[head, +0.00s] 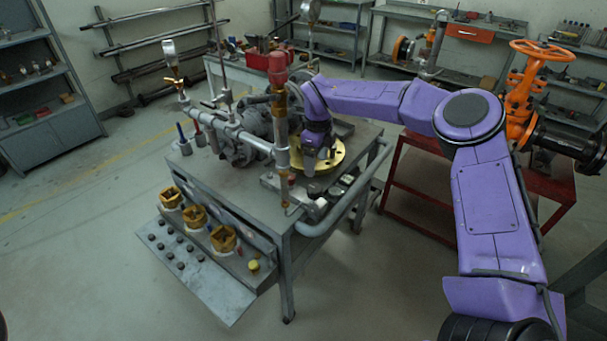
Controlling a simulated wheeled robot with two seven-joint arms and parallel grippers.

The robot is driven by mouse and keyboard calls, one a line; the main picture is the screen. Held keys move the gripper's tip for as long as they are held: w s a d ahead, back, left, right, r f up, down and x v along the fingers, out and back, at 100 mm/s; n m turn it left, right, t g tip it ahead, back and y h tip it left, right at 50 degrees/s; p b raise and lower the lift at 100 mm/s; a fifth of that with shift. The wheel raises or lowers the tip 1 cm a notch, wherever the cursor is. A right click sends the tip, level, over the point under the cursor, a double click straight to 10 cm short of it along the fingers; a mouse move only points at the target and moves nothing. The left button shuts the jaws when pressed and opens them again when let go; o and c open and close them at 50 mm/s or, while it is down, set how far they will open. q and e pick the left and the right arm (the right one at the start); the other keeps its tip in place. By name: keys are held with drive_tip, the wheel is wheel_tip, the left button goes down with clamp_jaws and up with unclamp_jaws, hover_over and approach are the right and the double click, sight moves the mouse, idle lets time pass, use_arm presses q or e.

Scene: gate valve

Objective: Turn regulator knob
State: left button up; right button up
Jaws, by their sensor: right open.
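A grey workbench (345,148) carries a pipe assembly. On it stands an upright fitting with a red cylindrical top (277,68) and a brass section (281,100) below it; this red top looks like the regulator knob, though I cannot be sure. My right gripper (309,172) points down just right of the upright pipe, over a round brass flange (333,156). It is open and apart from the red top, lower than it. Its fingertips are small and partly unclear. My left gripper is out of view.
A pressure gauge (169,47) stands on the left of the pipework (235,138). Yellow fittings (195,216) sit on the bench's front step. An orange gate valve (525,95) is on a red stand (425,190) at right. The floor in front is clear.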

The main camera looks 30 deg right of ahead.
drive_tip(key=p, duration=0.2)
hover_over(314, 188)
drive_tip(key=f, duration=0.5)
drive_tip(key=shift+s+d+f, duration=0.1)
drive_tip(key=shift+s+f, duration=0.1)
drive_tip(key=shift+f, duration=0.15)
drive_tip(key=f, duration=0.4)
drive_tip(key=shift+w+f+p, duration=0.1)
drive_tip(key=shift+w+p, duration=0.2)
drive_tip(key=shift+p, duration=0.1)
drive_tip(key=shift+f, duration=0.2)
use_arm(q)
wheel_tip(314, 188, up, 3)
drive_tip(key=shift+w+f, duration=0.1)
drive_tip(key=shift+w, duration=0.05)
use_arm(e)
drive_tip(key=shift+s, duration=0.2)
drive_tip(key=shift+w, duration=0.1)
drive_tip(key=c, duration=1)
